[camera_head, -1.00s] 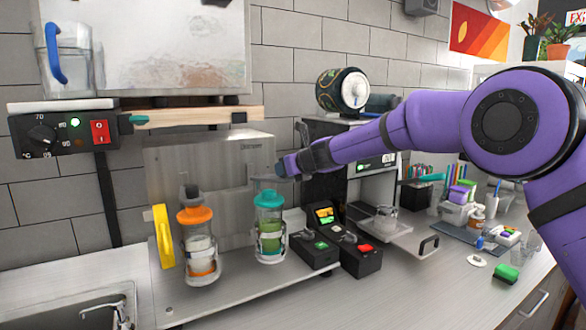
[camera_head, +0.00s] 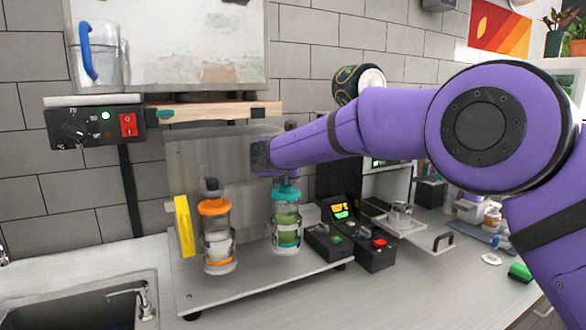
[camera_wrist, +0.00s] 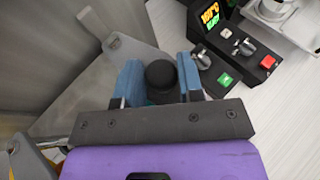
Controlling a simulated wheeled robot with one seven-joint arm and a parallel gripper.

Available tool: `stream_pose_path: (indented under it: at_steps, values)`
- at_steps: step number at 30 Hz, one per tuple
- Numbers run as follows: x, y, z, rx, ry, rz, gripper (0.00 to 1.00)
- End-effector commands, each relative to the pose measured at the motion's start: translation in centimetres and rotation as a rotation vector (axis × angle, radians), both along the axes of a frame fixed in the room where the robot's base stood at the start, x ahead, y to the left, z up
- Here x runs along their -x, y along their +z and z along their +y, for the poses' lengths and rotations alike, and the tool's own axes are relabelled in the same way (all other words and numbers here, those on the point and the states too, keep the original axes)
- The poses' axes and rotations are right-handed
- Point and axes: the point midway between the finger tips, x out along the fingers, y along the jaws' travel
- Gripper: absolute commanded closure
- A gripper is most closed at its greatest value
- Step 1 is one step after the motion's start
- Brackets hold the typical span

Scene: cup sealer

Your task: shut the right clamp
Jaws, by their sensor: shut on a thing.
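The right clamp stands over the teal-topped cup (camera_head: 286,218) on the metal stand in the head view. In the wrist view, my gripper (camera_wrist: 160,82) has its two blue fingers on either side of a dark round knob (camera_wrist: 161,74), which seems to be the right clamp's handle, with a bit of teal beneath it. My gripper is shut on this knob. In the head view my wrist is above the teal cup and hides the knob and fingertips. The left clamp's dark handle (camera_head: 211,187) sits upright over the orange-topped cup (camera_head: 217,240).
Two black control boxes (camera_head: 372,251) with levers and buttons stand right of the teal cup. A yellow part (camera_head: 185,226) is left of the orange cup. A metal back plate (camera_head: 190,165) rises behind both. A sink (camera_head: 95,300) lies at the front left.

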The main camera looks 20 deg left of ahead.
Motion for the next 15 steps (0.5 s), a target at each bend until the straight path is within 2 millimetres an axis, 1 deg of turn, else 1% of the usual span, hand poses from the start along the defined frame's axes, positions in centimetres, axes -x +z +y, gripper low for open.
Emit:
stream_pose_path:
  at_steps: [1, 7, 15]
  values:
    - [0.22, 0.12, 0.36, -0.003, -0.017, -0.002, 1.00]
    - [0.57, 0.18, 0.62, -0.003, -0.081, -0.003, 1.00]
    - [0.77, 0.21, 0.72, -0.002, -0.105, -0.002, 1.00]
